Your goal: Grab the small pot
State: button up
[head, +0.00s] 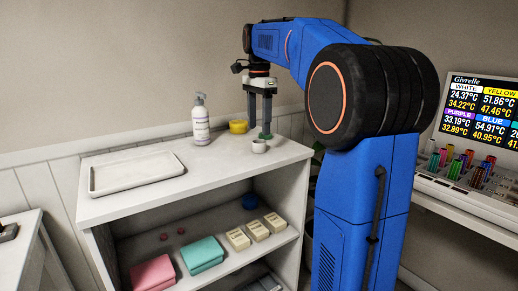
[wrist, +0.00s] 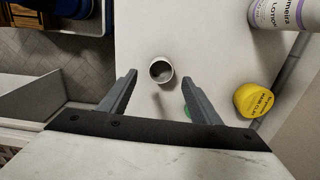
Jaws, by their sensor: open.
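The small pot (head: 259,146) is a little white round cup standing upright near the right end of the shelf top. In the wrist view my gripper (wrist: 159,78) has one finger on each side of the pot, with gaps on both sides. Nothing is held. I cannot tell exactly how far the fingertips are above the pot.
A yellow tub (head: 238,126) and a white pump bottle (head: 200,120) stand behind and left of the pot. A small green thing (wrist: 188,112) is partly hidden by the right finger. A white tray (head: 135,172) lies at the left of the shelf top (head: 205,163).

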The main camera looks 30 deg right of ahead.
aim_at(259, 146)
jog(key=shift+w+d+f, duration=0.1)
jog(key=shift+f, duration=2.9)
jog(key=c, duration=1.1)
